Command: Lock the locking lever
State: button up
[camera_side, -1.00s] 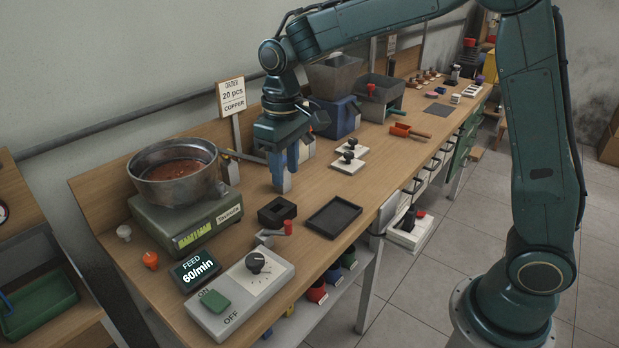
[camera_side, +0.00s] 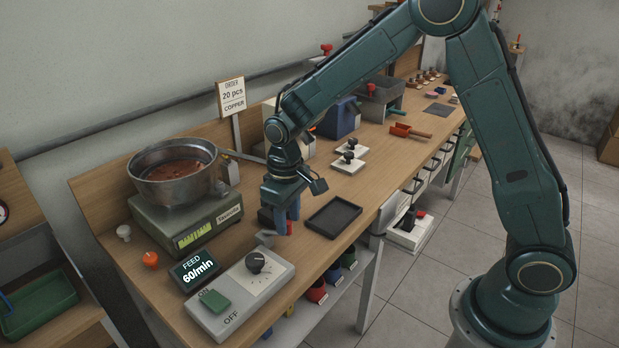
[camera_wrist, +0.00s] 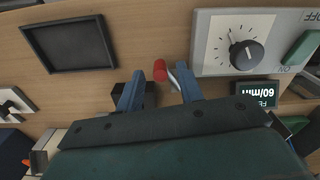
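The locking lever is a small grey metal part with a red knob. In the wrist view the red knob (camera_wrist: 160,70) and the grey lever arm (camera_wrist: 176,74) lie between my fingertips. A black block (camera_wrist: 151,98) sits right behind the knob and is partly hidden by my gripper. My gripper (camera_side: 287,226) points down, low over the bench. Its fingers (camera_wrist: 158,78) stand apart on both sides of the knob, with no clear contact.
The control box (camera_side: 240,295) with dial and green switch is close in front. The feed display (camera_side: 194,269) and scale with bowl (camera_side: 186,222) stand left. A black tray (camera_side: 333,217) lies right. Bare wood (camera_side: 330,188) is free behind the tray.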

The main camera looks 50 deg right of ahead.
jog(key=shift+f, duration=0.15)
grip_shut()
jog(key=shift+a, duration=0.1)
jog(key=shift+s+a+m, duration=0.25)
jog(key=shift+a+m, duration=0.25)
jog(key=shift+m, duration=0.7)
grip_release()
